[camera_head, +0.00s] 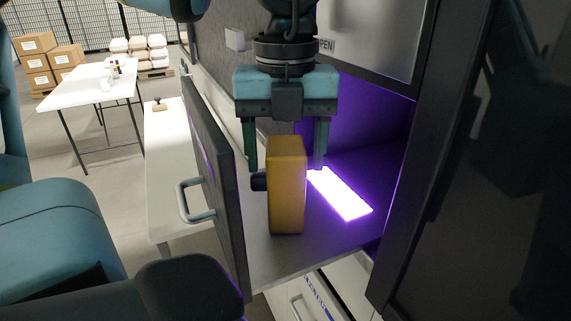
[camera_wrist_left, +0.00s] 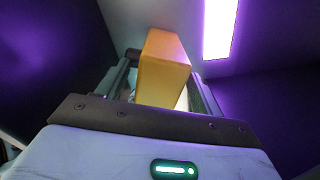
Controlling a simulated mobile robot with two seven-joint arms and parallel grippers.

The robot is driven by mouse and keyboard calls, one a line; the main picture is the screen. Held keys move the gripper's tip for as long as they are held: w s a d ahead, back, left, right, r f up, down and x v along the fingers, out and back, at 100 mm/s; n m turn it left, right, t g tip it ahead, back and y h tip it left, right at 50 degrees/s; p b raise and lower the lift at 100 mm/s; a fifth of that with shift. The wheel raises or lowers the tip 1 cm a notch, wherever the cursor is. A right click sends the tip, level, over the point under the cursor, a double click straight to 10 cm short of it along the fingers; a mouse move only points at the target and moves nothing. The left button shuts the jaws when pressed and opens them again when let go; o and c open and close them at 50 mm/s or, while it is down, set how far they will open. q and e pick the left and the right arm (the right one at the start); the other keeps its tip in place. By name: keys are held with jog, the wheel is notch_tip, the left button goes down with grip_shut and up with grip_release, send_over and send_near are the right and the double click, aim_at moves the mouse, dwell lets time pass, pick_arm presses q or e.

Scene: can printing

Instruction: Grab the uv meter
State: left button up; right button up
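The UV meter appears to be the yellow-orange box (camera_head: 286,190), standing upright on the grey floor of the open cabinet. A dark round knob (camera_head: 258,181) shows at its left side. My left gripper (camera_head: 286,165) hangs above with its fingers pointing down, one to each side of the box's upper part. The fingers are apart, with gaps to the box in the head view. In the left wrist view the box (camera_wrist_left: 162,70) shows between the two open fingers (camera_wrist_left: 162,90). Contact is not visible. My right gripper is not in view.
The cabinet door (camera_head: 215,170) with its handle (camera_head: 192,200) stands open on the left. A glowing violet-white panel (camera_head: 340,193) lies right of the box. The cabinet's dark right side (camera_head: 400,180) bounds the space. White tables (camera_head: 95,82) stand farther back.

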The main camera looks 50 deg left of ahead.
pick_arm(q)
grip_shut()
